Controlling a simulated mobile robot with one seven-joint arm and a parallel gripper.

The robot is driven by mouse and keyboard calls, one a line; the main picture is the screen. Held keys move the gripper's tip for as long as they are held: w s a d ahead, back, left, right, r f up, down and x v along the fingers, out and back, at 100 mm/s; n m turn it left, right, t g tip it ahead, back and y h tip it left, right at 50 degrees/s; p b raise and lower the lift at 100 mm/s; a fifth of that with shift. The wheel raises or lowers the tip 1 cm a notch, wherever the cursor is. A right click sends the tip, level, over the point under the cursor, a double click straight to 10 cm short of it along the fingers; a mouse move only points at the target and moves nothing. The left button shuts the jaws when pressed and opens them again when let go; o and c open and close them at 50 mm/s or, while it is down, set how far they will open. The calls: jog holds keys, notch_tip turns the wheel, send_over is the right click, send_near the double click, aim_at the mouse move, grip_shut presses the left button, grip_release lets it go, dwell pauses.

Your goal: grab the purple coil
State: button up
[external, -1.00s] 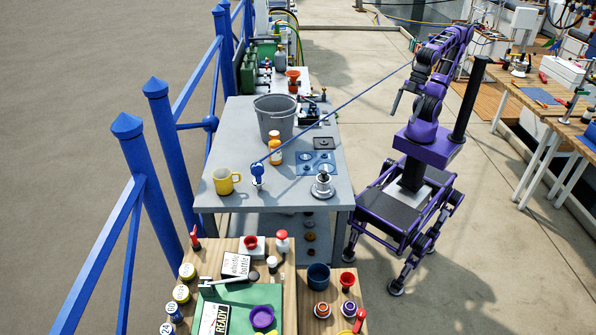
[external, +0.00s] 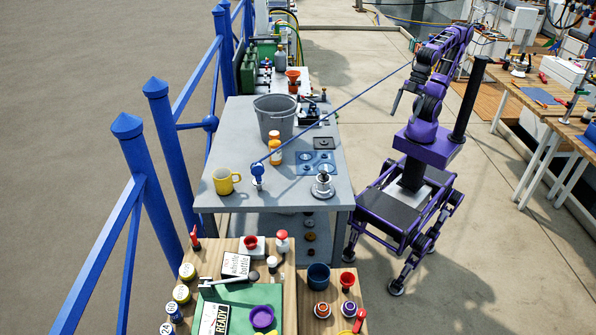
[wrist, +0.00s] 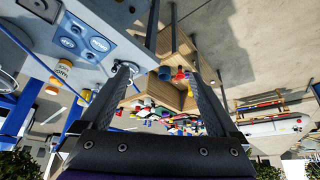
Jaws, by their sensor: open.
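The purple coil (external: 262,317) lies on the green mat (external: 270,293) on the wooden table at the bottom of the external view. It is a ring-like purple piece near the frame's lower edge. I cannot pick it out in the wrist view. My gripper (external: 397,104) is raised beside the grey table, well away from the coil. In the wrist view my gripper (wrist: 158,72) has its two dark fingers spread apart, with nothing between them up close.
The grey table (external: 225,155) holds a yellow mug (external: 226,181), a grey bucket (external: 274,117) and an orange bottle (external: 275,148). A blue line crosses above it. A blue railing (external: 140,160) runs along the left.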

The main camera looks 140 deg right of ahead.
jog(key=c, duration=0.4)
jog(key=shift+o, duration=0.2)
